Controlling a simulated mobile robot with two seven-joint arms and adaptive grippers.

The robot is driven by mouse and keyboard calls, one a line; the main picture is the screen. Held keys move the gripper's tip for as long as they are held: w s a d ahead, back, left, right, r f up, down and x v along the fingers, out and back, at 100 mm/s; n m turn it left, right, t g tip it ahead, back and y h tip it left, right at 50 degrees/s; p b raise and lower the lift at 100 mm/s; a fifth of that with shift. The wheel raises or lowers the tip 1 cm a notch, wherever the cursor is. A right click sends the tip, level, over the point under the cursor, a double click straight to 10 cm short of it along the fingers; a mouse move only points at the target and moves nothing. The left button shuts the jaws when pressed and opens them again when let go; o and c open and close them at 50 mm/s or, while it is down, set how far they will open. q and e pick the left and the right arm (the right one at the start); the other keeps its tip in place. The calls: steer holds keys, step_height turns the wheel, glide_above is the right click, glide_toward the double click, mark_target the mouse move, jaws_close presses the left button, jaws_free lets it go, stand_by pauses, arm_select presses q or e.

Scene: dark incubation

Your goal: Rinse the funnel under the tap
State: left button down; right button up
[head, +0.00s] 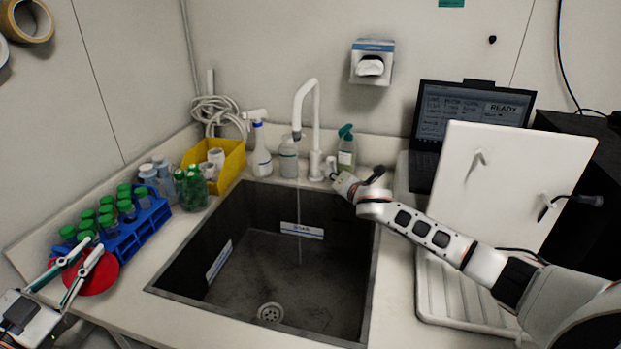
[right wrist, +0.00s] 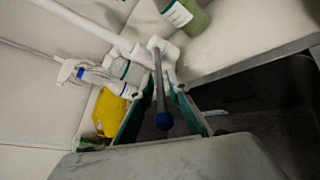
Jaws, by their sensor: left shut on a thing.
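The red funnel (head: 103,277) is at the lower left in the head view, its round shape partly covered by my left gripper (head: 90,246). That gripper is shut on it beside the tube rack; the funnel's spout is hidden. The white tap (head: 316,110) stands behind the sink (head: 230,285), with a thin stream of water (head: 299,215) falling from it into the basin. My right gripper (head: 343,184) is at the tap's base. In the right wrist view its fingers (right wrist: 160,100) are apart, with a dark, blue-tipped lever (right wrist: 159,85) between them.
A blue rack (head: 150,228) of green-capped tubes stands left of the sink, near green-capped bottles (head: 192,190) and a yellow bin (head: 233,160). Spray bottles (head: 261,155) (head: 346,152) flank the tap. A laptop (head: 470,105) and a white panel (head: 515,175) are at right. The basin is clear.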

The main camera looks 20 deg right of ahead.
jaws_close()
steer(key=shift+s+d+n+y, duration=0.15)
steer(key=shift+d+n+y, duration=0.55)
steer(key=shift+y, duration=0.1)
steer(key=shift+a, duration=0.1)
steer(key=o, duration=0.5)
jaws_free()
steer(key=v, duration=1.2)
